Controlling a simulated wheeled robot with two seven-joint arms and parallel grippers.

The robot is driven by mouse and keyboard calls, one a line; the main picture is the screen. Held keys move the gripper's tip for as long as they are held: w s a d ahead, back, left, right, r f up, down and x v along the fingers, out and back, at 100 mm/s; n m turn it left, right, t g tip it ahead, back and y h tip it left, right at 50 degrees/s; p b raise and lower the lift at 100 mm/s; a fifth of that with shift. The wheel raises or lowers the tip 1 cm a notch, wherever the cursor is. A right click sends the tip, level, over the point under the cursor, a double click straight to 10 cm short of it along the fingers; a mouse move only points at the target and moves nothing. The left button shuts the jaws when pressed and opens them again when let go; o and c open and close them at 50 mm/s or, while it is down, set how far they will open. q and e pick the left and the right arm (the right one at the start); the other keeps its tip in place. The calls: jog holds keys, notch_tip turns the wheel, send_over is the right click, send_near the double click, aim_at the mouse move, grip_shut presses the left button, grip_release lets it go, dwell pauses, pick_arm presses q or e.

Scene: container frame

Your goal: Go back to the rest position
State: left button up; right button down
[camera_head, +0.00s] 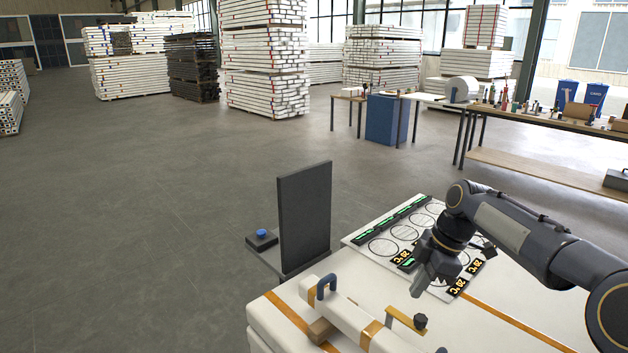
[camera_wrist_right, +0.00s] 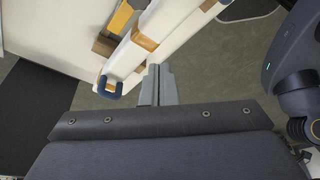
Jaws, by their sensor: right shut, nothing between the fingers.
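My right arm reaches in from the right in the head view. Its gripper (camera_head: 420,288) points down above the white surface (camera_head: 520,290), and it is empty. In the right wrist view the gripper's two grey fingers (camera_wrist_right: 158,84) are together with nothing between them. A white beam (camera_head: 345,312) with wooden bands and a blue handle (camera_head: 326,286) lies to the left of the gripper in the head view. The beam (camera_wrist_right: 165,30) and the blue handle (camera_wrist_right: 110,88) also show in the wrist view, near the fingers. My left gripper is in neither view.
An orange bracket (camera_head: 402,319) with a black knob is on the white surface. A board with circles (camera_head: 384,247) lies behind the gripper. A dark upright panel (camera_head: 304,215) and a blue button (camera_head: 261,233) stand left. Tables and stacked beams (camera_head: 264,60) are far back; open floor is left.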

jog(key=s+a+r+m+t, duration=0.25)
jog(key=s+m, duration=0.65)
jog(key=s, duration=0.7)
jog(key=s+a+f+m+t, duration=0.1)
jog(key=s+f+m, duration=0.2)
jog(key=s, duration=0.3)
jog(key=s+a+f+m+t, duration=0.1)
jog(key=s+a+f+m, duration=0.1)
jog(key=s+m, duration=0.4)
jog(key=shift+s+f+t, duration=0.35)
jog(key=shift+s+f, duration=0.05)
jog(key=shift+f, duration=0.25)
